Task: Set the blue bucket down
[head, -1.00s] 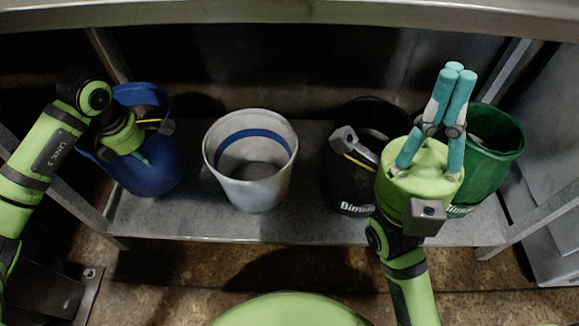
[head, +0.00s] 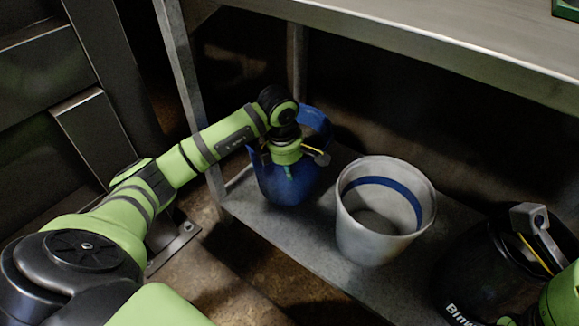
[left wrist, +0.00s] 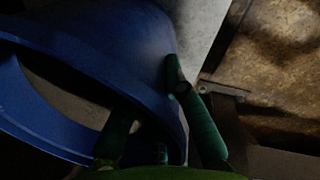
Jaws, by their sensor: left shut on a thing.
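The blue bucket (head: 283,188) is at the left end of the low grey shelf, left of the white bucket, in the head view. It looks roughly upright, but I cannot tell whether its base touches the shelf. My left gripper (head: 288,170) is shut on its near wall. In the left wrist view, the blue bucket (left wrist: 110,45) fills the upper left, with its wall between the fingers of my left gripper (left wrist: 158,125). Part of its rim is hidden by my wrist. Only part of my right wrist shows at the lower right edge; its fingers are not visible.
The white bucket (head: 385,225) with a blue band stands close to the right on the shelf (head: 330,270). A black bin (head: 470,262) is farther right. A metal post (head: 185,95) rises at the shelf's left end, and a metal counter (head: 420,45) overhangs it.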

